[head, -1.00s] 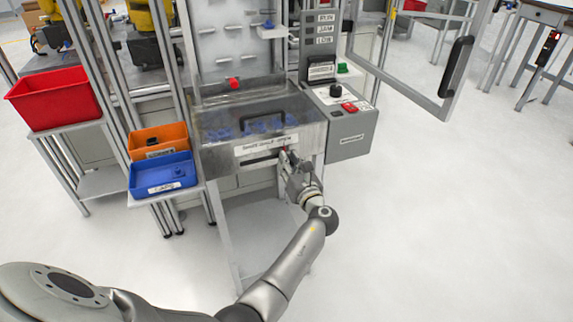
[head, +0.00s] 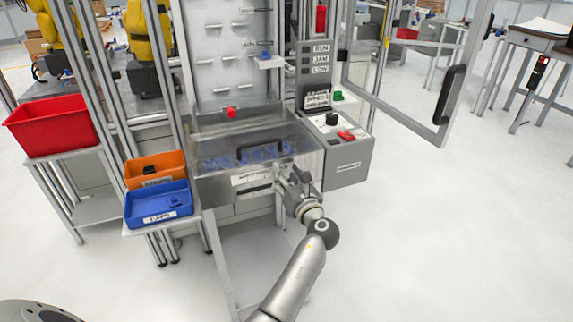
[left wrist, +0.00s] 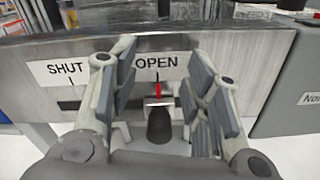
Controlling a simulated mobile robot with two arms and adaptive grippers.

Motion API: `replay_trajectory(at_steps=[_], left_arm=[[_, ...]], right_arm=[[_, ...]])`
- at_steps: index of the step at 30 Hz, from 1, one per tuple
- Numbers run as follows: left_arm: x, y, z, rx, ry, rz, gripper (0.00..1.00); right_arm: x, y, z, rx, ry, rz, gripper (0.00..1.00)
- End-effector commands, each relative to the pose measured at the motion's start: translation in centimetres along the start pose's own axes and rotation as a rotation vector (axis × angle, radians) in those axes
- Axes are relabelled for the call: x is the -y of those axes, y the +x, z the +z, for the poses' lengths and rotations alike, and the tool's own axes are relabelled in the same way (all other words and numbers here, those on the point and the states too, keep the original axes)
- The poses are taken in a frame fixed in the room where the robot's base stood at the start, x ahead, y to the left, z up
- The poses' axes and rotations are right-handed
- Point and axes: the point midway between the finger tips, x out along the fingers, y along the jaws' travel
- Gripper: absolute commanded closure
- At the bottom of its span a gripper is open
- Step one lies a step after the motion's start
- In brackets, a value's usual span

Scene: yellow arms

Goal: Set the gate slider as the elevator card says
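The gate slider (left wrist: 158,118) is a dark knob with a red pointer in a slot on the metal bin front. In the left wrist view its pointer stands under the OPEN mark (left wrist: 157,62); the SHUT mark (left wrist: 66,72) is to the left. My left gripper (left wrist: 160,78) is open, one finger on each side of the knob; I cannot tell whether they touch it. In the head view this gripper (head: 284,178) covers the slider at the bin front's right end. A white card (head: 317,99) stands on the control box; its small text is not readable. My right gripper is not in view.
The grey control box (head: 347,165) with a black knob and red button adjoins the bin (head: 215,190) on the right. RUN, JAM and LOW labels (head: 320,58) are above. Blue (head: 158,204), orange (head: 155,169) and red (head: 52,124) bins stand left.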

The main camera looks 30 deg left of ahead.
Motion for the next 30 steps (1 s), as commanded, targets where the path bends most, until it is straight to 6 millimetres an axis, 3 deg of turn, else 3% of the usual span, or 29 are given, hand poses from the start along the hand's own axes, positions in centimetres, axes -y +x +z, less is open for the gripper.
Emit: replay_trajectory(at_steps=[3, 10, 26, 30], left_arm=[[-0.6, 0.1, 2.2, 0.001, -0.005, 0.001, 0.56], [-1.2, 0.1, 4.5, 0.001, -0.001, 0.001, 0.56], [-1.3, 0.1, 4.6, -0.001, 0.001, 0.000, 0.56], [-1.8, -0.1, 3.6, -0.022, -0.050, 0.002, 0.56]], right_arm=[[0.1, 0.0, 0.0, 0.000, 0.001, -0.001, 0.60], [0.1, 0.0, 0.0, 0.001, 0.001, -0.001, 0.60], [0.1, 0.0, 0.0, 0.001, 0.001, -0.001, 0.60], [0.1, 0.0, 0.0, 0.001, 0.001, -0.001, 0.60]])
